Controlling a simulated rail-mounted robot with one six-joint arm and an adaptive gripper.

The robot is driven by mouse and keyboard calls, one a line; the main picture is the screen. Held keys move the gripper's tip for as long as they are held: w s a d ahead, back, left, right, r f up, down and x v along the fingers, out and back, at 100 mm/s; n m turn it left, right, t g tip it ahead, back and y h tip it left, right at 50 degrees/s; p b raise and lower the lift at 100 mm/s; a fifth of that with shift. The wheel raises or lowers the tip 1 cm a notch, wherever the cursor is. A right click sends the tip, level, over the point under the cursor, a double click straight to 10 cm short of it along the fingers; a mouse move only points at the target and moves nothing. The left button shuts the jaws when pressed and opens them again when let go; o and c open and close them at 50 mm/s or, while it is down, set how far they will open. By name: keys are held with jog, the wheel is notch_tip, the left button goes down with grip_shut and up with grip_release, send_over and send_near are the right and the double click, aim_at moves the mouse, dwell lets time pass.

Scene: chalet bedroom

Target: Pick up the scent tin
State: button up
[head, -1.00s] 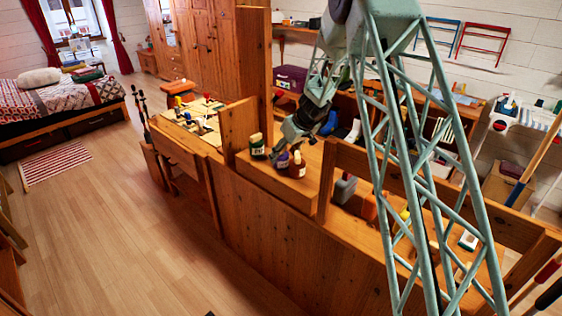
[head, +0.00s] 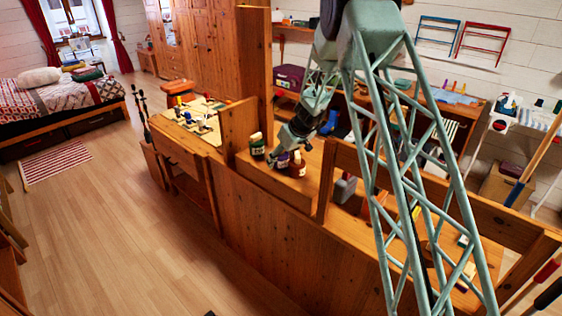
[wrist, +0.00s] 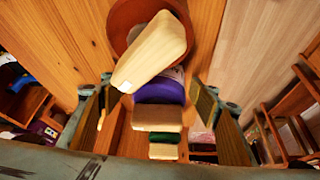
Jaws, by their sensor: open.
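Three small containers stand in a row on the wooden bench ledge; I cannot tell which is the scent tin. One is dark green with a pale top (head: 257,147), one purple (head: 283,161), and one red-brown with a pale top (head: 297,168). In the wrist view the red-brown one (wrist: 123,22) stands at the top under its large cream top. The purple one (wrist: 160,89) is in the middle, and the green one (wrist: 163,136) is below. My gripper (head: 277,162) is open at the row. In the wrist view my gripper (wrist: 155,106) has its fingers either side of the purple container, apparently not closed on it.
A wooden upright panel (head: 239,125) stands left of the containers, with a taller post (head: 254,65) behind. A wooden rail (head: 345,160) rises to their right. A board with small items (head: 200,118) lies further left. The floor (head: 130,210) in front is clear.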

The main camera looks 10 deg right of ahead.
jog(key=c, duration=1.1)
jog(key=shift+r, duration=0.1)
jog(key=shift+c, duration=0.2)
jog(key=shift+r+p, duration=0.5)
jog(key=shift+r, duration=4.45)
